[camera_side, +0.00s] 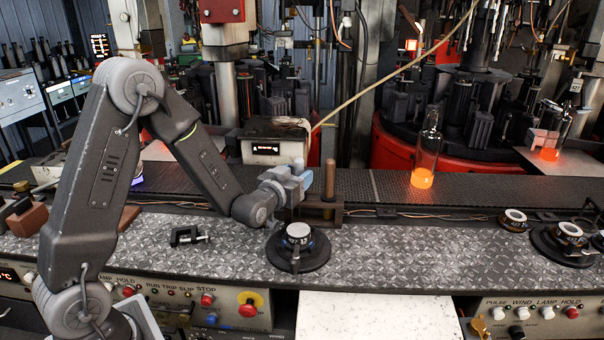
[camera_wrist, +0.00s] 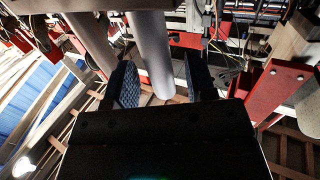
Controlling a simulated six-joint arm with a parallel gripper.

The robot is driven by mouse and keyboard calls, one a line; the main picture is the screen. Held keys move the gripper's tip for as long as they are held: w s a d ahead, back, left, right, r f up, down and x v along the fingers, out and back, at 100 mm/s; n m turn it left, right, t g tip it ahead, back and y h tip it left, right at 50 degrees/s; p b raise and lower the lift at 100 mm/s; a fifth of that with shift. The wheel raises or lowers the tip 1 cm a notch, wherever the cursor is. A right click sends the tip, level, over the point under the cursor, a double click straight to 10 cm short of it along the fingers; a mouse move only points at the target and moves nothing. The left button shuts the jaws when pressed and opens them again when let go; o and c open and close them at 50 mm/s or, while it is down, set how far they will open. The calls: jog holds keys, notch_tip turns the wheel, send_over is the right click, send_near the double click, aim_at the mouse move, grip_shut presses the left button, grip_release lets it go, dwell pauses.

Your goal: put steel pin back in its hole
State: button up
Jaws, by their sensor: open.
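My gripper (camera_side: 296,182) is in the middle of the side view, above the diamond-plate bench and just left of a brown upright peg (camera_side: 329,178). The peg stands at a low dark wooden stand (camera_side: 331,213), partly behind my gripper. In the wrist view my gripper (camera_wrist: 160,80) has its two dark fingers apart. A smooth grey cylinder (camera_wrist: 150,45) shows between and beyond them; I cannot tell whether it is the steel pin or a machine column. I cannot make out the steel pin or its hole for certain in either view.
A round black dial (camera_side: 298,258) sits below my gripper. A black clamp-like piece (camera_side: 190,235) lies to its left. A glowing bottle (camera_side: 424,155) stands on the dark conveyor (camera_side: 470,187). More dials are at right. The plate between (camera_side: 430,240) is clear.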

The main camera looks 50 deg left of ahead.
jog(key=s+d+r+m+g+h, duration=0.2)
jog(key=s+d+r+g+h, duration=0.3)
jog(key=s+d, duration=0.4)
jog(key=s+d+r+m+g, duration=0.1)
jog(key=s+d+r+g, duration=0.2)
jog(key=s, duration=1.7)
jog(key=g, duration=0.3)
jog(key=shift+d+m+g+h, duration=0.2)
jog(key=shift+m+g+h, duration=0.1)
jog(key=shift+c, duration=0.3)
